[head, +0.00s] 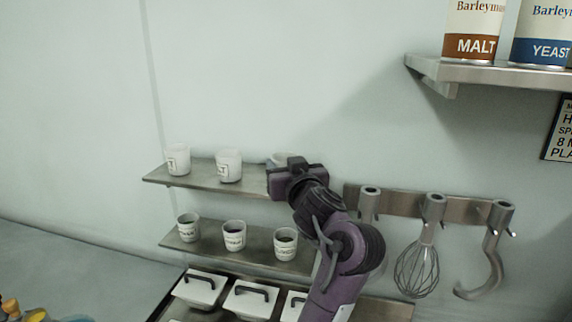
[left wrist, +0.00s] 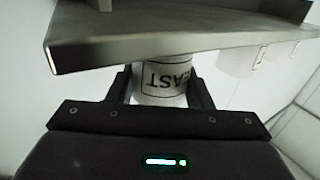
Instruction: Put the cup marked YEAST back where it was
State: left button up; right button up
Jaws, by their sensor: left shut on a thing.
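My left gripper (head: 283,166) is at the right end of the upper small shelf (head: 203,176). It is shut on the white cup marked YEAST (left wrist: 165,82); in the left wrist view the lettering is upside down and partly covered, reading EAST. In the head view only the pale rim of this cup (head: 279,158) shows behind the gripper. The shelf edge (left wrist: 180,42) hides the cup's base in the left wrist view, so I cannot tell whether it rests on the shelf. My right gripper is not in view.
Two white cups (head: 178,159) (head: 229,165) stand left on the upper shelf. The lower shelf (head: 245,250) holds three filled cups. Lidded bins (head: 250,298) are below. A whisk (head: 417,265) and a hook (head: 492,262) hang at right. Cans stand on a high shelf (head: 490,76).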

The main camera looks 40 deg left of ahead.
pick_arm(q)
jog(key=shift+f, duration=0.25)
jog(key=o, duration=1)
jog(key=shift+c, duration=0.2)
jog(key=shift+r, duration=0.2)
